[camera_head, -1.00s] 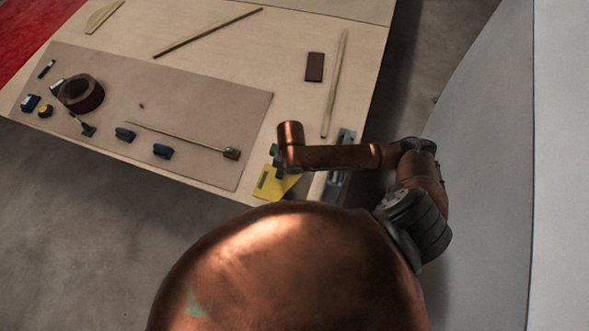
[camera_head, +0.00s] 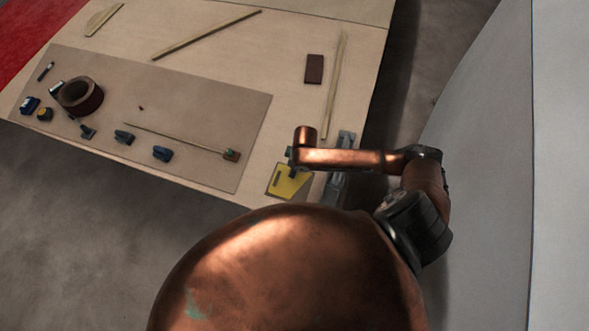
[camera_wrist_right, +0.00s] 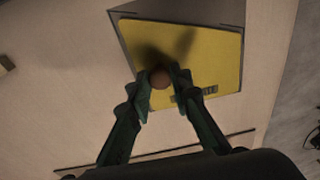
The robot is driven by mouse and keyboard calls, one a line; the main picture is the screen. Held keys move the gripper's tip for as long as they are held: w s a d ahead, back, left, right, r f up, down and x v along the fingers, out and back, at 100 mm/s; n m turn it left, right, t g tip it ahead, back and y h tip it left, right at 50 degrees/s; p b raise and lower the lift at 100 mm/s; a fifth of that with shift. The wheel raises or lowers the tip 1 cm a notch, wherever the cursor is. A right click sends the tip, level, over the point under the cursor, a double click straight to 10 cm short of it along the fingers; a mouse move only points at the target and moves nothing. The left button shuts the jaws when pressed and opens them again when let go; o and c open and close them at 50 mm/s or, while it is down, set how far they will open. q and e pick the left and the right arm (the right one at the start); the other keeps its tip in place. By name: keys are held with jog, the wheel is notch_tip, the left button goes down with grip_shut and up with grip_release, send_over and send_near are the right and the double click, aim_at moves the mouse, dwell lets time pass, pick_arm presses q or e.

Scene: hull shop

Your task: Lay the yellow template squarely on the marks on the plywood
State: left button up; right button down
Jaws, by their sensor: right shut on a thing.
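The yellow template (camera_head: 287,184) is at the near right corner of the plywood (camera_head: 215,45), with a dark slot in it. In the right wrist view the template (camera_wrist_right: 205,50) fills the upper middle, with a round brown knob (camera_wrist_right: 160,78) on it. My right gripper (camera_wrist_right: 161,84) is shut on this knob, one green finger on each side; it shows small in the head view (camera_head: 291,171). A dark grey band borders the template's upper and left edges. I cannot tell whether the template touches the plywood. My left gripper is not in view.
A brown mat (camera_head: 195,110) on the left holds a tape roll (camera_head: 80,96), several small blue tools and a thin stick. A dark block (camera_head: 314,68) and a wooden strip (camera_head: 334,88) lie beyond my right gripper. A metal piece (camera_head: 338,180) is just right of the template.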

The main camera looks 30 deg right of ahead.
jog(key=c, duration=1.8)
grip_release()
jog(key=shift+o, duration=0.2)
notch_tip(320, 180, up, 12)
jog(key=s+d, duration=0.1)
jog(key=shift+s+d, duration=0.15)
